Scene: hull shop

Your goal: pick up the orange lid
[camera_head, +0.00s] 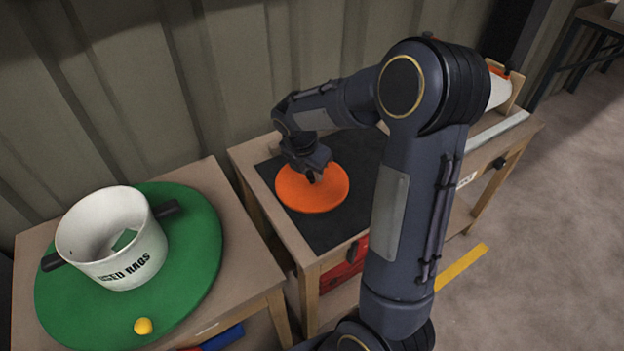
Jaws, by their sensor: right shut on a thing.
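The orange lid (312,196) is a flat round disc on the black mat (341,232) of the right-hand wooden table. My right gripper (313,177) is over the middle of the lid, pointing down, and is shut on it. The wrist hides the grip point and part of the lid's far edge. I cannot tell whether the lid is clear of the mat. My left gripper is not in view.
A white "used rags" pot (112,240) with dark handles stands on a green round board (198,262) on the left table. A yellow ball (143,326) lies near the board's front edge. A corrugated wall (120,85) stands behind. A red box (340,270) sits below the right table.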

